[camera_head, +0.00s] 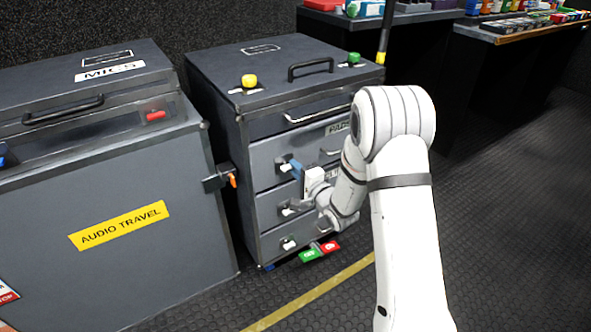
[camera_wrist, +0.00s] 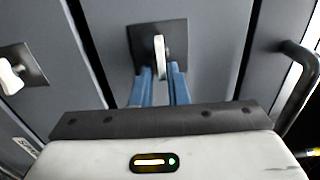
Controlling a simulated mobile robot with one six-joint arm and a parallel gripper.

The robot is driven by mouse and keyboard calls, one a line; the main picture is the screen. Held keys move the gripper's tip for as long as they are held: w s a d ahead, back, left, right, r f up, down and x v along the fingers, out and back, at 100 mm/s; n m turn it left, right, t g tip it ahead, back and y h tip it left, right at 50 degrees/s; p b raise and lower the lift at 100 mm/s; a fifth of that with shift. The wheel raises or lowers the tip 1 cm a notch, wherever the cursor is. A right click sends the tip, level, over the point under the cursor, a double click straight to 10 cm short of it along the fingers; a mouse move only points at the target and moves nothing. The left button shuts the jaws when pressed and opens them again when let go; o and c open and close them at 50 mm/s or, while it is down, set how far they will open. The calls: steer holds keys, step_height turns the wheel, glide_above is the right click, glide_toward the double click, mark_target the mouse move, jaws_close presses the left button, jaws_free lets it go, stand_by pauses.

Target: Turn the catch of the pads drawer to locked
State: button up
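The pads drawer is the top drawer of the dark grey cabinet, with a PADS label (camera_head: 338,127) near its upper right. Its catch (camera_head: 286,167) is a small white lever on a dark square plate, at the drawer's left. My gripper (camera_head: 295,169) is at this catch, its blue fingers pointing at the drawer face. In the wrist view the catch lever (camera_wrist: 160,55) stands between the two blue fingertips (camera_wrist: 160,80), one on each side. The gap is narrow, and I cannot tell whether the fingers touch the lever. My forearm hides the right part of the drawers.
Lower drawers carry similar catches (camera_head: 288,211), one also at the wrist view's left (camera_wrist: 12,78). A black handle (camera_wrist: 298,65) is close on the right there. The AUDIO TRAVEL case (camera_head: 120,224) stands left, its orange-tipped latch (camera_head: 232,180) near the cabinet. Open floor lies in front.

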steer(key=shift+o, duration=1.4)
steer(key=p+v, duration=0.1)
steer(key=v, duration=0.6)
steer(key=shift+s+d+p, duration=0.25)
steer(key=shift+s+p, duration=0.1)
steer(key=shift+p, duration=0.05)
steer(key=shift+r, duration=0.1)
steer(key=s+d+r+n+g+h+p, duration=0.25)
steer(key=d+r+h+p, duration=0.2)
steer(key=r+p, duration=0.5)
steer(key=s+d+r+n+g+h+p, duration=0.2)
steer(key=d+r+n+h+p, duration=0.25)
steer(key=r, duration=0.85)
steer(key=s+d+r+n+g+p, duration=0.2)
steer(key=s+r+g+p, duration=0.2)
steer(key=s+r+p, duration=0.3)
steer(key=s+d+r+n+g+h+p, duration=0.1)
steer(key=s+r+g+p, duration=0.3)
steer(key=s, duration=1.4)
step_height(320, 180, up, 9)
steer(key=n+p, duration=0.1)
steer(key=p, duration=0.3)
steer(key=shift+d+f, duration=0.25)
steer(key=shift+d, duration=0.1)
